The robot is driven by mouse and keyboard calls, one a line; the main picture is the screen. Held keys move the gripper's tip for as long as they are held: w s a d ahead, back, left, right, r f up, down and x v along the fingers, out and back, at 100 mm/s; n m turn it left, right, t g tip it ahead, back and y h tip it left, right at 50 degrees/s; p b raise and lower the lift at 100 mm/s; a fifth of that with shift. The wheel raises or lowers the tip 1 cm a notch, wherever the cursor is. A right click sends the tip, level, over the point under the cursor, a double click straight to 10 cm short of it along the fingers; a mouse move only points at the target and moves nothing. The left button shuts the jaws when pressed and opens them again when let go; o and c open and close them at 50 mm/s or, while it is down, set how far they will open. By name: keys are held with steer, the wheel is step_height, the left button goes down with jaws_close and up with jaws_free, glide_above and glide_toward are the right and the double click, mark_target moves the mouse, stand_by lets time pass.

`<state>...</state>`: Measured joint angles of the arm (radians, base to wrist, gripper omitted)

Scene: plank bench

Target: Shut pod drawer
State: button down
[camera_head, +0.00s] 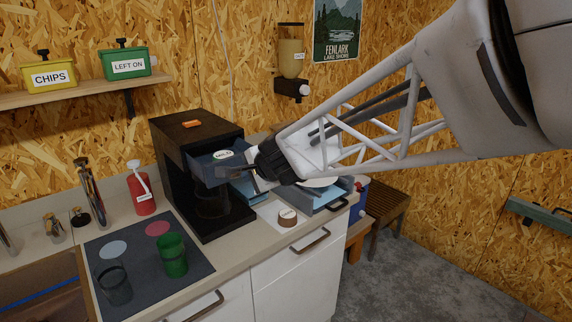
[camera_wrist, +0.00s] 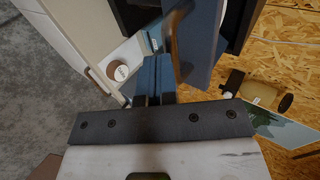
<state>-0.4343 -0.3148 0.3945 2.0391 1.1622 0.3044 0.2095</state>
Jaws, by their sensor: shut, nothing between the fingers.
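The black coffee machine (camera_head: 196,132) stands on the counter. My arm and gripper hide part of the drawer's right side.
A glass jug stands inside the machine below the drawer. A blue open tray (camera_head: 318,197) and a brown labelled round tub (camera_head: 287,217) sit to the right. A dark mat (camera_head: 130,262) holds a green cup (camera_head: 173,255) and a dark glass. A dispenser (camera_head: 291,55) hangs behind.

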steer(key=w+a, duration=0.8)
steer(key=shift+w+a, duration=0.2)
stand_by(0.3)
steer(key=shift+s+d+f, duration=0.1)
steer(key=shift+s+d+f, duration=0.15)
steer(key=shift+s+d, duration=0.55)
steer(key=shift+s+d+f, duration=0.1)
steer(key=shift+s+d, duration=0.55)
glide_toward(233, 166)
steer(key=shift+s+d+r, duration=0.15)
steer(key=shift+s+d, duration=0.1)
steer(key=shift+d, duration=0.05)
